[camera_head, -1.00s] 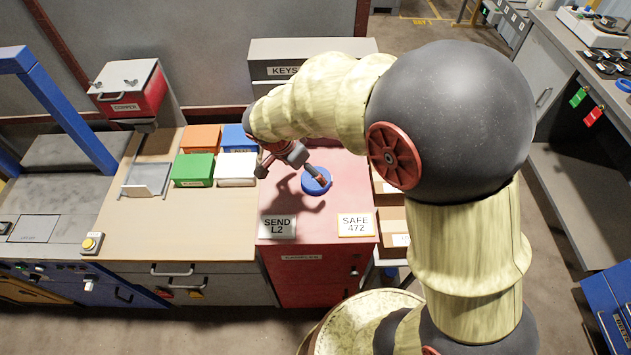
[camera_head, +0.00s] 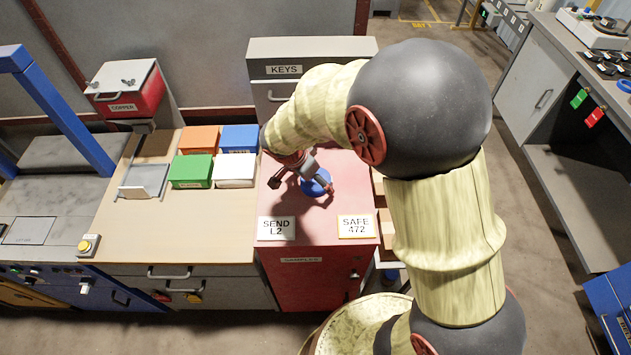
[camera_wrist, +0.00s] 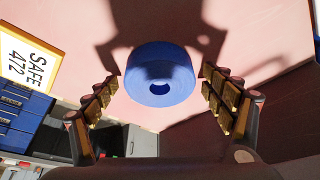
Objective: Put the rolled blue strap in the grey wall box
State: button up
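The rolled blue strap (camera_head: 313,188) lies on the red cabinet top, partly hidden by my gripper in the head view. In the wrist view the strap (camera_wrist: 160,70) is a thick blue ring with a small hole, between and just beyond the fingers. My gripper (camera_head: 303,187) is open over the strap, one finger on each side. The wrist view shows gaps between the strap and both fingers. A grey box labelled KEYS (camera_head: 335,48) is at the wall behind the cabinet, partly hidden by my arm.
The red cabinet top (camera_head: 330,222) carries a SEND L2 sign (camera_head: 276,228) and a SAFE 472 sign (camera_head: 355,226) at its front. Orange, blue, green and white boxes stand to the left. A red COPPER box (camera_head: 125,90) is farther left.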

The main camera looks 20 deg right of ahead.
jog(key=c, duration=1.3)
jog(key=shift+r, duration=0.1)
